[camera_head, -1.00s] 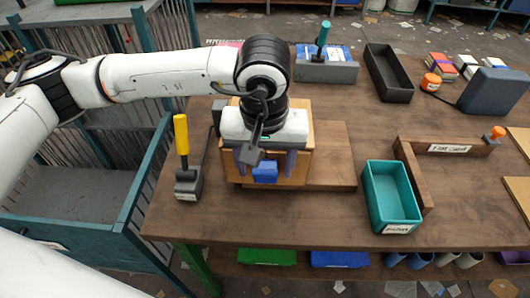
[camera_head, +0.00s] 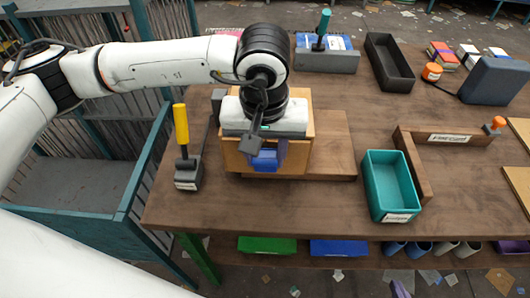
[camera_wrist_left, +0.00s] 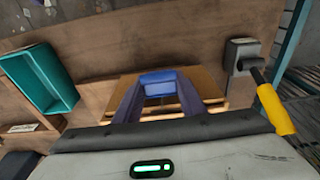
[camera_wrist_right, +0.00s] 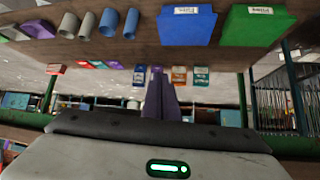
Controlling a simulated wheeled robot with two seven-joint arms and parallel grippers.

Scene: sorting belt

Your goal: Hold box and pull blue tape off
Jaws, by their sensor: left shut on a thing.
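A tan box (camera_head: 298,160) stands on a wooden board on the table. Blue tape (camera_head: 263,161) sits at the middle of its near side. My left gripper (camera_head: 266,158) is over the box, shut on the blue tape; its wrist hides most of the box top. In the left wrist view the blue tape (camera_wrist_left: 158,78) lies between the tips of the two purple fingers, with the box (camera_wrist_left: 205,82) behind. My right gripper (camera_wrist_right: 160,85) is empty, its fingers together, in front of and below the table; only its tip shows at the head view's bottom edge.
A yellow-handled tool (camera_head: 182,150) stands left of the box. A teal bin (camera_head: 370,190) and a wooden divider (camera_head: 425,180) are to the right. A black tray (camera_head: 388,62) and a blue-grey block (camera_head: 495,82) are farther back. Green (camera_wrist_right: 256,25) and blue (camera_wrist_right: 187,25) bins hang under the table.

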